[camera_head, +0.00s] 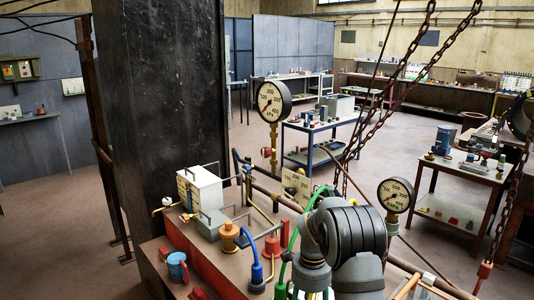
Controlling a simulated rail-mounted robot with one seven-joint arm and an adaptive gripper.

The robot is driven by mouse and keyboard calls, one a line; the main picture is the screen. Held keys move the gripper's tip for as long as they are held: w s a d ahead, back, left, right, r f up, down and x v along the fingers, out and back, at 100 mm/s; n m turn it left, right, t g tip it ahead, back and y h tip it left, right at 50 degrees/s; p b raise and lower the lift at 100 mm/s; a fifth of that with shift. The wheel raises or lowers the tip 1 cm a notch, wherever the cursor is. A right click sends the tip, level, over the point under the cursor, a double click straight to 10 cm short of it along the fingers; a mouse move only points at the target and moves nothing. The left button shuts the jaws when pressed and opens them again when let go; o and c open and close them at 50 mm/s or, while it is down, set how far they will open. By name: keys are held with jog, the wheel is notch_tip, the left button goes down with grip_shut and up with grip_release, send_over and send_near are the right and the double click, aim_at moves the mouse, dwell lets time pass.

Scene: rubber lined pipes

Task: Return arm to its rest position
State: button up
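My grey arm shows at the bottom of the head view, right of centre, as a bent set of rounded joints and a ribbed dark section. It stands in front of the cluttered red-sided bench (205,262) and hides part of it. I cannot see my gripper or its fingertips, nor whether anything is held.
A dark pillar (170,90) rises left of the arm. A pressure gauge (270,101) stands behind it, another gauge (395,194) at its right. Chains (405,65) hang close behind. Open floor lies beyond.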

jog(key=shift+w, duration=0.1)
notch_tip(320, 180, up, 12)
jog(key=shift+f, duration=0.2)
jog(key=f, duration=1.1)
jog(key=shift+s, duration=0.2)
jog(key=shift+w+p, duration=0.1)
jog(key=shift+p, duration=0.4)
notch_tip(320, 180, up, 6)
jog(key=p, duration=0.7)
jog(key=shift+r+p, duration=0.15)
jog(key=shift+p, duration=0.15)
jog(key=shift+d, duration=0.1)
